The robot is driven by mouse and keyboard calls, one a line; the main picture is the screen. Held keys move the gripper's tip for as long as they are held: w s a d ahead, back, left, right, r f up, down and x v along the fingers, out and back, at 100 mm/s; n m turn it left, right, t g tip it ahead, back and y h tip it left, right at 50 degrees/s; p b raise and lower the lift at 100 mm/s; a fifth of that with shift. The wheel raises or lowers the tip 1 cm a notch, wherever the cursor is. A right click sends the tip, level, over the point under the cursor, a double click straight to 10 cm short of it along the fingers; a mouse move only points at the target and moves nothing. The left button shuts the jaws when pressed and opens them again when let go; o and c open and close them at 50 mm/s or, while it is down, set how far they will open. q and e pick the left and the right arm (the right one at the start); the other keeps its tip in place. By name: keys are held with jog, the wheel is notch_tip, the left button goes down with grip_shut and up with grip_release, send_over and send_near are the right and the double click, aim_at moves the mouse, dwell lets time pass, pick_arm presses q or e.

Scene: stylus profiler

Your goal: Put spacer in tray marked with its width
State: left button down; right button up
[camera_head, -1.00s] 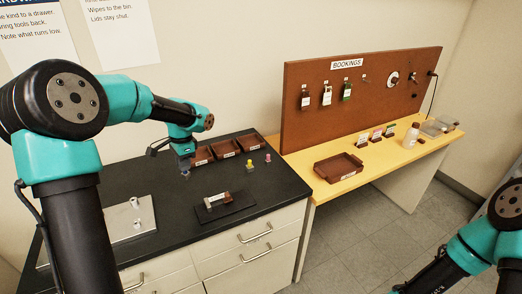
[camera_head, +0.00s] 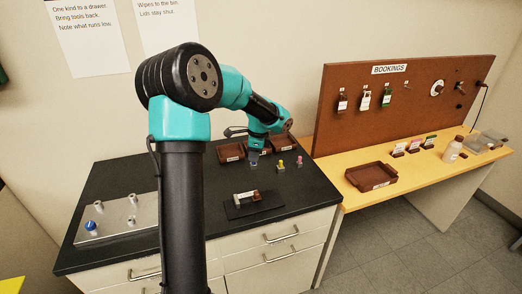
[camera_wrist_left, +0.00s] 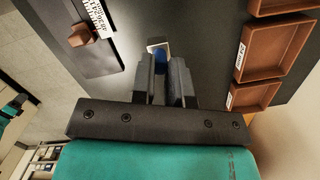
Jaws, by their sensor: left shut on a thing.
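My left gripper (camera_head: 254,160) is shut on a small spacer, low over the black bench just in front of the trays. In the left wrist view the spacer (camera_wrist_left: 158,46) shows as a pale square end with blue between the two dark fingers (camera_wrist_left: 166,78); most of it is hidden. Three brown trays with white labels stand in a row at the back: left tray (camera_head: 231,153), middle tray, partly behind my gripper, and right tray (camera_head: 284,144). The trays also show at the right of the left wrist view (camera_wrist_left: 256,96); their marks are too small to read surely. My right gripper is out of view.
A yellow-topped piece (camera_head: 280,164) and a pink-topped piece (camera_head: 299,160) stand right of my gripper. A dark gauge base (camera_head: 262,207) lies in front. A metal plate (camera_head: 128,222) with pegs is at left. The wooden side table (camera_head: 410,172) holds another tray.

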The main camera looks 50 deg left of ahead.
pick_arm(q)
jog(key=shift+a, duration=0.1)
jog(key=w+a+f, duration=0.1)
jog(key=w+a, duration=0.9)
jog(key=a, duration=0.1)
jog(key=shift+a+f, duration=0.2)
jog(key=shift+a, duration=0.1)
jog(key=shift+w+a+f, duration=0.1)
jog(key=shift+f, duration=0.8)
jog(key=shift+w+a+f, duration=0.1)
jog(key=shift+f, duration=0.8)
jog(key=shift+f, duration=0.15)
jog(key=c, duration=1.1)
grip_release()
